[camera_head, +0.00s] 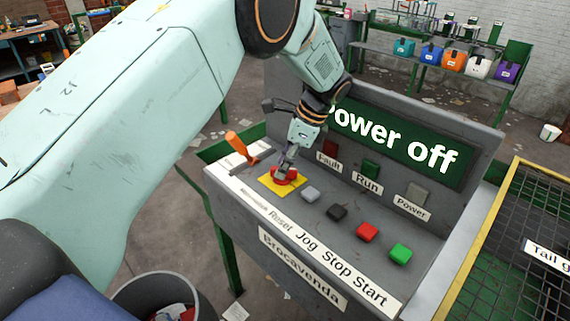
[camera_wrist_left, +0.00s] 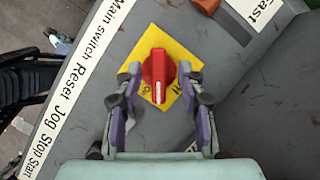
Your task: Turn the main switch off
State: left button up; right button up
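The main switch is a red rotary knob (camera_head: 284,177) on a yellow plate (camera_head: 268,183) at the left end of the grey control panel. In the left wrist view, the knob (camera_wrist_left: 158,68) has a white line at the end nearest my gripper, between small black marks on the plate. My left gripper (camera_head: 287,168) is over the switch; in the wrist view its fingertips (camera_wrist_left: 160,72) are apart, one on each side of the knob, with narrow gaps seeming to show. The display (camera_head: 395,143) reads "Power off". My right gripper is not in view.
Reset (camera_head: 310,194), jog (camera_head: 337,212), stop (camera_head: 367,232) and start (camera_head: 400,253) buttons run right of the switch. An orange lever (camera_head: 238,146) stands just left of it. A yellow-edged mesh guard (camera_head: 510,250) is at right, a grey bin (camera_head: 150,290) below left.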

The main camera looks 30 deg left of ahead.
pick_arm(q)
notch_tip(320, 180, up, 9)
dwell(0.3)
jog(key=shift+o, duration=0.3)
jog(key=shift+d+r, duration=0.1)
